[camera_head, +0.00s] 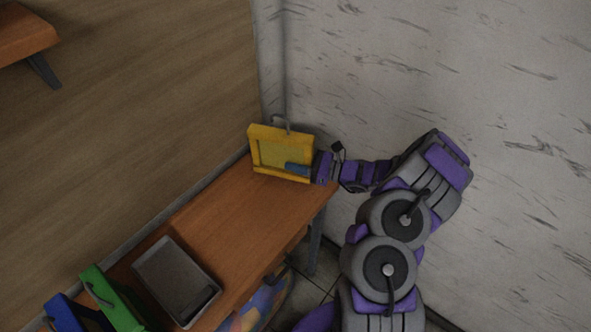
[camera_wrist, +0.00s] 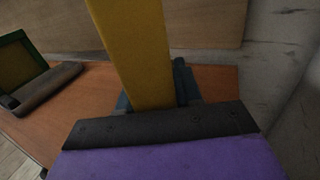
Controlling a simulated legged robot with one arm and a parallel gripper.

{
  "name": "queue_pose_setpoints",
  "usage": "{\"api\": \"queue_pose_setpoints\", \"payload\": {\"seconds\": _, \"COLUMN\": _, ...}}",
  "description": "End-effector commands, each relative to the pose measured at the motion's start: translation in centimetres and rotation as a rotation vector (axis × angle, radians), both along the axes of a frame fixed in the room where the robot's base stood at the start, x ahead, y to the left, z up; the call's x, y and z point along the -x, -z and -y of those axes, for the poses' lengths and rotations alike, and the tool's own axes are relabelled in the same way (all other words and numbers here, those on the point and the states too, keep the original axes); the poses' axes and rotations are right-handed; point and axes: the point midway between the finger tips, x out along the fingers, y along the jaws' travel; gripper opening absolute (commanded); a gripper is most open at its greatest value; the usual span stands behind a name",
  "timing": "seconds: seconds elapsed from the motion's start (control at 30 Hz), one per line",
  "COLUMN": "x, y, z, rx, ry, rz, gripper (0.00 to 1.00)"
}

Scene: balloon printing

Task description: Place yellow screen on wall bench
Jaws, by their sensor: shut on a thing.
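The yellow screen (camera_head: 265,134) is a square frame with a yellow panel and a grey handle on top. It stands upright at the far end of the wooden wall bench (camera_head: 235,215), near the corner of the two walls. I cannot tell whether its lower edge touches the bench top. My gripper (camera_head: 298,169) reaches in from the right and is shut on the screen's right side. In the wrist view the yellow frame (camera_wrist: 136,50) rises between the blue-grey fingers (camera_wrist: 150,92), with the bench top (camera_wrist: 70,108) below.
A grey tray (camera_head: 177,281) lies on the near part of the bench. A green screen (camera_head: 112,300) and a blue screen (camera_head: 66,314) stand beside it. A colourful round object (camera_head: 262,304) is under the bench. The bench middle is clear.

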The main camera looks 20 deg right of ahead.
Motion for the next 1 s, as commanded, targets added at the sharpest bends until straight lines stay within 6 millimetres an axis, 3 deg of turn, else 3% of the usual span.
{"api": "queue_pose_setpoints", "payload": {"seconds": 0.17, "x": -0.5, "y": 0.6, "z": 0.0, "rx": -0.001, "ry": 0.001, "rz": 0.001, "gripper": 0.0}}
{"api": "queue_pose_setpoints", "payload": {"seconds": 0.4, "x": -0.5, "y": 3.5, "z": 0.0, "rx": -0.003, "ry": 0.0, "rz": 0.001, "gripper": 0.0}}
{"api": "queue_pose_setpoints", "payload": {"seconds": 0.7, "x": -0.5, "y": 3.5, "z": 0.0, "rx": -0.002, "ry": 0.0, "rz": 0.002, "gripper": 0.0}}
{"api": "queue_pose_setpoints", "payload": {"seconds": 0.73, "x": -0.5, "y": 3.5, "z": 0.0, "rx": -0.002, "ry": 0.0, "rz": 0.002, "gripper": 0.36}}
{"api": "queue_pose_setpoints", "payload": {"seconds": 1.0, "x": -0.5, "y": 3.5, "z": 0.0, "rx": -0.002, "ry": 0.0, "rz": 0.001, "gripper": 0.6}}
